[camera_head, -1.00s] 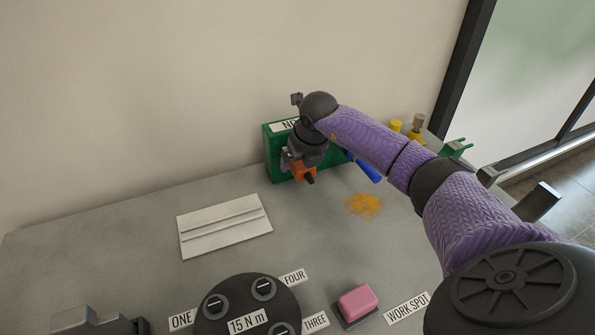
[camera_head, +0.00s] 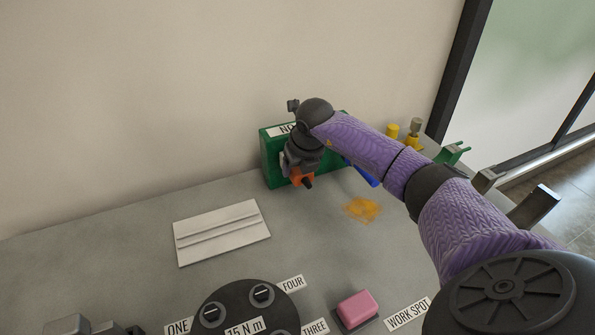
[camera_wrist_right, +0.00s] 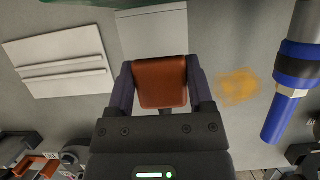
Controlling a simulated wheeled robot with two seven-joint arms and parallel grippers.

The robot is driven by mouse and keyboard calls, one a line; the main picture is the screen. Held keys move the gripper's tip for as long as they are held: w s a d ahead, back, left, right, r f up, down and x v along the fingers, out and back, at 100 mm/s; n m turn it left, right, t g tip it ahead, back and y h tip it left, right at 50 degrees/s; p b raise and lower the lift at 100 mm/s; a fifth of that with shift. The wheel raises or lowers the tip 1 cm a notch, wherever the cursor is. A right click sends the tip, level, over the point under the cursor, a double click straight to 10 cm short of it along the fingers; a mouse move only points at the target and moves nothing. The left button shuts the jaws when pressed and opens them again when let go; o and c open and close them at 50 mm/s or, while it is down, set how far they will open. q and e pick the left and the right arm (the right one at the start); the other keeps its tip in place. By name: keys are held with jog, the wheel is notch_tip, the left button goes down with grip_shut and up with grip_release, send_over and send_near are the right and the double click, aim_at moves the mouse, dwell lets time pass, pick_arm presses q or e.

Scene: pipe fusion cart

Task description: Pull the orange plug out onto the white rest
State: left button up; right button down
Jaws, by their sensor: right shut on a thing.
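The orange plug (camera_head: 301,177) is at the front of the green box (camera_head: 273,160) by the wall. My right gripper (camera_head: 294,168) is shut on it. In the right wrist view the orange plug (camera_wrist_right: 162,82) sits between the two fingers of my right gripper (camera_wrist_right: 160,88). Whether the plug is still seated in the box is hidden by the gripper and arm. The white rest (camera_head: 221,232) lies on the grey table left of the box, with ridges across it and nothing on it. It also shows at the upper left of the right wrist view (camera_wrist_right: 62,63). A dark gripper part, likely my left, shows at the lower left edge.
A blue handle (camera_head: 364,176) is right of the box, above an orange-yellow stain (camera_head: 362,209). A dark round disc marked 15 N m (camera_head: 245,312) and a pink block (camera_head: 357,306) stand nearer. Yellow fittings (camera_head: 392,132) are behind the arm. Table between box and rest is clear.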

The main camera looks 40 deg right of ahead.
aim_at(309, 186)
jog(key=shift+s+a+r+p, duration=0.1)
jog(key=shift+s+p, duration=0.2)
jog(key=shift+p, duration=0.15)
jog(key=shift+s+a+p, duration=0.25)
jog(key=shift+s+p, duration=0.45)
jog(key=shift+s, duration=0.15)
jog(key=shift+s+a+p, duration=0.3)
jog(key=shift+s+p, duration=0.35)
jog(key=shift+s, duration=0.2)
jog(key=shift+s+a+p, duration=0.25)
jog(key=shift+s+p, duration=0.45)
jog(key=shift+s, duration=0.15)
